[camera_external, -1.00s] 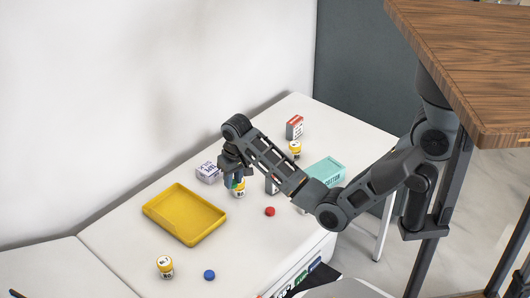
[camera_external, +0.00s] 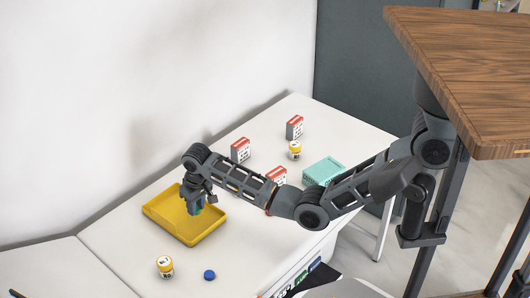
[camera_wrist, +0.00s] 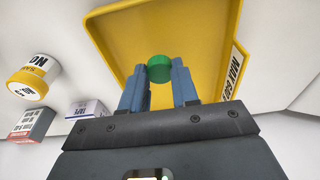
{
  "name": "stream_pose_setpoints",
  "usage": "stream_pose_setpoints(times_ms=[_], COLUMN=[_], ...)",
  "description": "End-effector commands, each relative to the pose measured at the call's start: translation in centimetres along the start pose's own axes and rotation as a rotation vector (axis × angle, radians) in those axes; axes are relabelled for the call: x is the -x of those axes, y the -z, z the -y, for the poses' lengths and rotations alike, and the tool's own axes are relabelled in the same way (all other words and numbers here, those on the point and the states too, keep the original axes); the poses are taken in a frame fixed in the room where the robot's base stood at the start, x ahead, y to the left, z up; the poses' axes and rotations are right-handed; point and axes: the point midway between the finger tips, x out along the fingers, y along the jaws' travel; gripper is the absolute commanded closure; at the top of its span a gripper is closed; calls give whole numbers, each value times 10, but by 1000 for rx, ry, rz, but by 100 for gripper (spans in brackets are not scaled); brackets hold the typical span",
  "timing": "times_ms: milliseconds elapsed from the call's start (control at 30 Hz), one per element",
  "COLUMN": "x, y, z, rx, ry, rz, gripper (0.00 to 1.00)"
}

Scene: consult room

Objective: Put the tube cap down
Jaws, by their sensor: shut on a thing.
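The green tube cap (camera_wrist: 159,68) is pinched between the two blue fingertips of my gripper (camera_wrist: 160,78) in the wrist view. In the external view, my gripper (camera_external: 197,207) points down over the yellow tray (camera_external: 162,223), and a small bit of green shows at its tips. The yellow tray (camera_wrist: 118,28) fills the middle of the wrist view behind the cap. I cannot tell how far the cap is above the tray floor.
A yellow bottle (camera_external: 166,267) and a blue cap (camera_external: 209,275) stand in front of the tray. Red-topped boxes (camera_external: 240,150) (camera_external: 294,127), a yellow bottle (camera_external: 295,150) and a teal box (camera_external: 322,172) stand behind my arm. The left table area is clear.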

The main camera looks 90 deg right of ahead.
Motion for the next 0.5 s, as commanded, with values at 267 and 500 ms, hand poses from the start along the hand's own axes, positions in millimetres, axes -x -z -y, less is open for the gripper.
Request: stream_pose_setpoints(times_ms=[267, 500], x=[-23, -42], y=[-4, -6], z=[2, 2], rx=[0, 0], ry=[-1, 0], rz=[2, -1], gripper=[98, 98])
